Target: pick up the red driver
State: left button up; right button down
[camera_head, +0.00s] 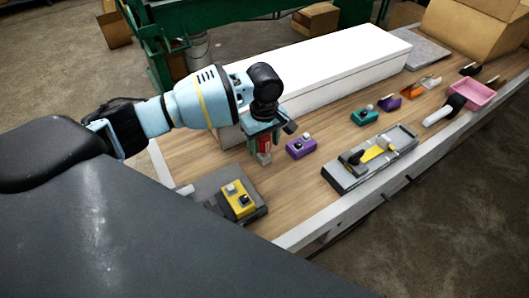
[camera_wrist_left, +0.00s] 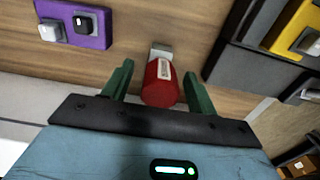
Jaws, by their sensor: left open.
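The red driver (camera_wrist_left: 161,84) has a red body with a white label and a grey end; it lies between the two green fingers of my left gripper (camera_wrist_left: 158,82) in the left wrist view. A gap shows on each side, and the fingers are open. In the head view, the red driver (camera_head: 264,144) shows low between the fingers of the left gripper (camera_head: 264,140), partly hidden by them, over the wooden bench. I cannot tell how high the fingertips are above the wood. My right gripper is not in view.
A purple block (camera_head: 301,146) stands close on the right. A yellow block (camera_head: 239,198) sits on a dark grey pad in front. A long white box (camera_head: 340,62) lies behind. A grey tray (camera_head: 343,179) with a yellow tool, a teal block (camera_head: 365,117) and a pink bin (camera_head: 487,94) are further right.

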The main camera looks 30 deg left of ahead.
pick_arm(q)
notch_tip(320, 180, down, 2)
jog(key=shift+f, duration=0.2)
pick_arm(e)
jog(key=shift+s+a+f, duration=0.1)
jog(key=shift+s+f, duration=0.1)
pick_arm(q)
jog(key=c, duration=1.1)
jog(key=shift+r, duration=0.15)
